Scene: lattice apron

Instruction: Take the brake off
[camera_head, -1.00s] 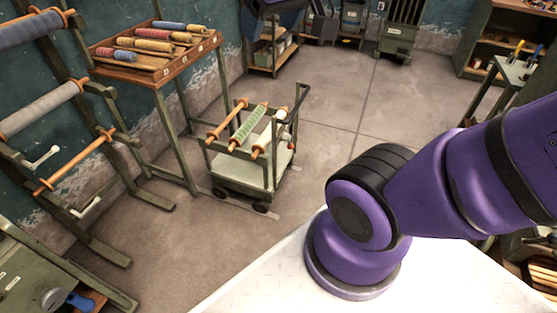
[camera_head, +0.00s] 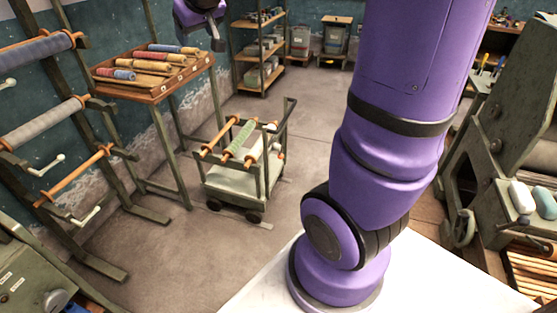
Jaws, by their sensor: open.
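A green-grey wheeled cart (camera_head: 240,180) stands on the floor near the middle, upright on dark wheels. It carries several rollers with orange ends, one wrapped in green. A push handle rises at its back right. I cannot make out a brake on it for certain; a flat pale strip (camera_head: 262,225) lies on the floor beside its front wheels. My gripper (camera_head: 204,34) is at the top edge, partly cut off, pointing down. It is open and shows nothing between its fingers. In the picture it is above the cart and near the top of the tray table.
A roller rack with cranks (camera_head: 45,123) stands at the left wall. A tray table (camera_head: 160,92) holds several coloured rolls. A shelf (camera_head: 258,50) stands behind. A machine with a handwheel (camera_head: 464,228) is at the right. The floor left of the cart is clear.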

